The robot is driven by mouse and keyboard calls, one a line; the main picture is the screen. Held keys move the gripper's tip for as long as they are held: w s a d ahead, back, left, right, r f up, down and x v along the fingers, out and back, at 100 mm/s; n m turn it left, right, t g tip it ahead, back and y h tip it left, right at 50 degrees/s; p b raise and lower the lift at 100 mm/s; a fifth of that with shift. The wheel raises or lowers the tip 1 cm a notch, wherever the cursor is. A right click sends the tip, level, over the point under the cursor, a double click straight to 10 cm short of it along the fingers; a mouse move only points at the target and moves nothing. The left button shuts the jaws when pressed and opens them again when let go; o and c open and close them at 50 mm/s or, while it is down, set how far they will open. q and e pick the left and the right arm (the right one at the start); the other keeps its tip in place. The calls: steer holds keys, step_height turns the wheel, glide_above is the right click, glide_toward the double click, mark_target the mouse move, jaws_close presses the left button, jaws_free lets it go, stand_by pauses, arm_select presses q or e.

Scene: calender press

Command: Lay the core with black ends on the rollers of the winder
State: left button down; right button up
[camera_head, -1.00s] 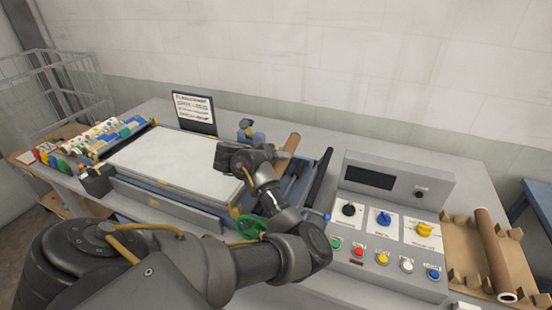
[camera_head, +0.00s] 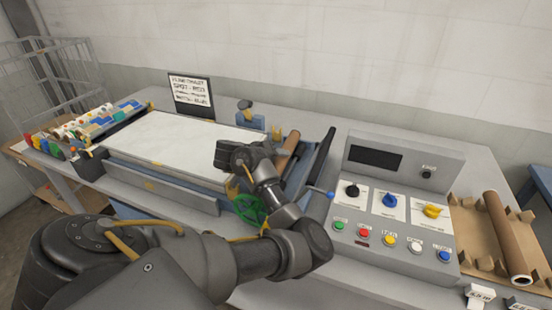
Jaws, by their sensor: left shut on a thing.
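My left gripper (camera_head: 262,157) is over the right end of the calender press, and its fingers are largely hidden by my own wrist. It is shut on what appears to be a brown core (camera_head: 288,146), which shows just right of the wrist, above or at the winder (camera_head: 312,166). The colour of this core's ends cannot be made out. The winder's rollers are mostly hidden behind the core and my arm, so contact with them cannot be told. A second brown core (camera_head: 503,230) lies on a cardboard rack at the right, with a pale ring at its near end. My right gripper is not in view.
A control box (camera_head: 400,200) with knobs and coloured buttons stands right of the winder. A green handwheel (camera_head: 249,209) is under my forearm. A pale sheet (camera_head: 170,140) covers the press bed. A sign (camera_head: 190,95) stands behind it. Colourful items (camera_head: 85,128) crowd the left end.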

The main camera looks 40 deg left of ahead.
arm_select(q)
steer(key=shift+f, duration=0.2)
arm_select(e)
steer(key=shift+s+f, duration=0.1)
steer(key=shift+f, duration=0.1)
arm_select(q)
steer(key=c, duration=0.7)
jaws_free()
steer(key=shift+r, duration=0.1)
steer(key=shift+o, duration=0.2)
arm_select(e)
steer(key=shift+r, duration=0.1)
